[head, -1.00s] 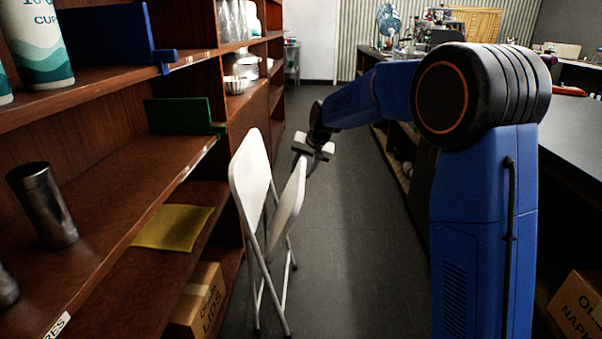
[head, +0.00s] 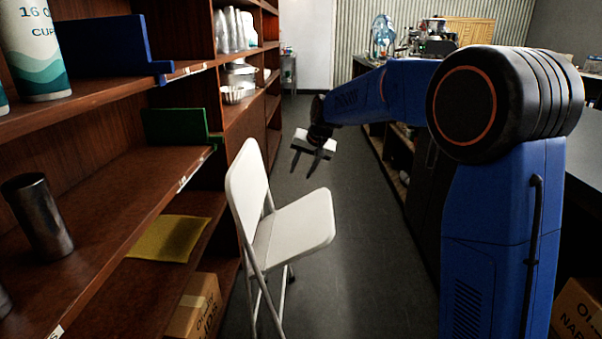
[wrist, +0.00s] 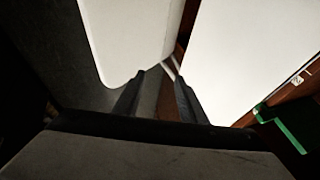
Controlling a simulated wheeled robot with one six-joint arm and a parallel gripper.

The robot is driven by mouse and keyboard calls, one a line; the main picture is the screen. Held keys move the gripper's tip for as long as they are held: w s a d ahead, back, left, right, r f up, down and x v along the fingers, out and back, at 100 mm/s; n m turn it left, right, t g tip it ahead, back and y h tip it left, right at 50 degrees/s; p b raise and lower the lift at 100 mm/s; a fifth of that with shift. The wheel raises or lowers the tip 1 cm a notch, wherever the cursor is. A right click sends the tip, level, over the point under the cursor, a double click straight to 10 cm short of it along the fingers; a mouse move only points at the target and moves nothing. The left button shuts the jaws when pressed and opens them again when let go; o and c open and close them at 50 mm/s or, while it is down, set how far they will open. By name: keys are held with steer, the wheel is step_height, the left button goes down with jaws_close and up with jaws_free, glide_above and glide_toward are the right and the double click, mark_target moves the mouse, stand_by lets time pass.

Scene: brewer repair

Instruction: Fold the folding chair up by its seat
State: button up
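The white folding chair (head: 290,230) stands in the aisle beside the left shelves, with its backrest (head: 246,190) upright and its seat (head: 300,222) lowered to roughly level. My gripper (head: 313,170) is above and beyond the seat, apart from it, with its fingers spread and nothing between them. In the wrist view my gripper (wrist: 160,88) shows two dark fingers with a gap. White panels of the chair, the seat (wrist: 130,35) at left and the backrest (wrist: 235,60) at right, fill much of that view beyond the fingers.
Wooden shelves (head: 150,200) line the left side, close to the chair's back, holding a metal tumbler (head: 38,215), a green holder (head: 178,127) and a cardboard box (head: 195,305). A dark counter runs along the right. The grey aisle floor (head: 355,215) between is clear.

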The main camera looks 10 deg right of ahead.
steer(key=shift+a+v, duration=0.2)
steer(key=shift+v, duration=2.65)
steer(key=v, duration=1.7)
steer(key=shift+s+r, duration=0.15)
steer(key=shift+r, duration=0.05)
steer(key=shift+s+d, duration=0.1)
steer(key=shift+d, duration=0.05)
